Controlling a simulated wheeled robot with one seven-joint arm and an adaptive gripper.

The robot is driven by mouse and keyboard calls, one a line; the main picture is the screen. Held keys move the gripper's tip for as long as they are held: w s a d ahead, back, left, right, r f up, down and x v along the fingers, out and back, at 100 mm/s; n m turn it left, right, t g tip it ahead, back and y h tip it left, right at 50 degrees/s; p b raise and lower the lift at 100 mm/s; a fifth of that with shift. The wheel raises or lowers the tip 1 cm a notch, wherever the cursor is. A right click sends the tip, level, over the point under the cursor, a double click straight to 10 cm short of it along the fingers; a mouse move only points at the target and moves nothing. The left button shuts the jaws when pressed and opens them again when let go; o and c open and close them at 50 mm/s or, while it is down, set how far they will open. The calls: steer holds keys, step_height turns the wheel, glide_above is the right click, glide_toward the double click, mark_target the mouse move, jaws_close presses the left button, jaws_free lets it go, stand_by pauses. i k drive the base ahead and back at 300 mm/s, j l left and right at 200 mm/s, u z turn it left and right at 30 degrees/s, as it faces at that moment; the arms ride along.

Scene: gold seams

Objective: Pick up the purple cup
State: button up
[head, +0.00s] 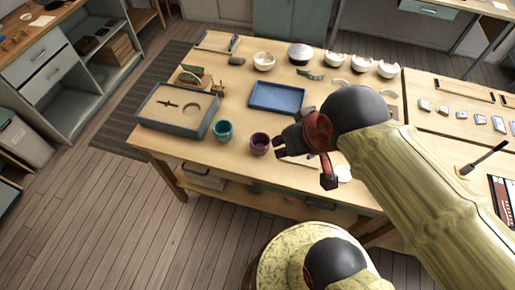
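The purple cup (260,144) stands upright near the front edge of the wooden table (240,97), with its dark opening facing up. My gripper (293,160) is just right of the cup in the head view, with its dark fingers pointing toward the lower left and a red part behind them. The cup looks clear of the fingers, but the exact gap and height cannot be told from this view. The fingers look spread apart, and nothing shows between them.
A teal cup (223,130) stands just left of the purple one. A grey box (177,109) sits at the table's left front, and a blue tray (277,97) lies behind the cups. Several bowls (337,61) line the back. My arm covers the table's right front.

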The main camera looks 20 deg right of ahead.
mark_target(259, 139)
steer(key=j+z, duration=0.25)
steer(key=j, duration=0.15)
steer(key=k+j+z, duration=0.2)
steer(key=j, duration=0.15)
steer(key=j+z, duration=0.25)
steer(key=j, duration=0.15)
steer(key=k+j+z, duration=0.1)
steer(key=j+z, duration=0.15)
steer(key=k+j+z, duration=0.25)
steer(key=j, duration=0.15)
steer(key=i, duration=0.1)
